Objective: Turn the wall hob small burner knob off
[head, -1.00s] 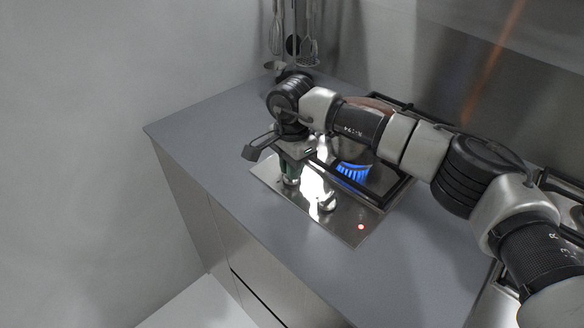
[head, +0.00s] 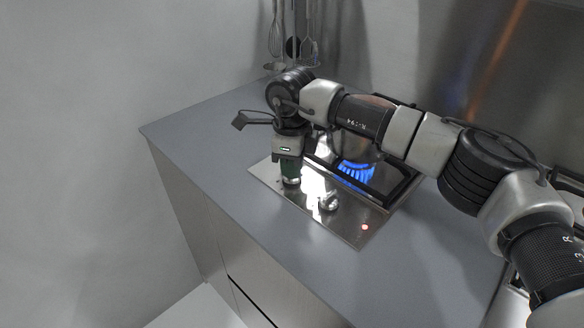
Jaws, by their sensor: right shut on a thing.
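The hob (head: 340,226) is a shiny steel plate set in the grey worktop, with a blue flame (head: 356,170) burning under a dark grate. Two silver knobs stand on its front part. My right gripper (head: 290,178) points down and is shut on the left knob (head: 291,182), whose lower rim shows below the fingers. The other knob (head: 328,201) stands free just to the right. My right arm hides much of the back of the hob. My left gripper is not in view.
A red light (head: 364,227) glows at the hob's front right corner. Utensils (head: 292,40) hang at the back wall. The worktop (head: 205,140) is bare to the left and in front of the hob. A steel backsplash rises behind.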

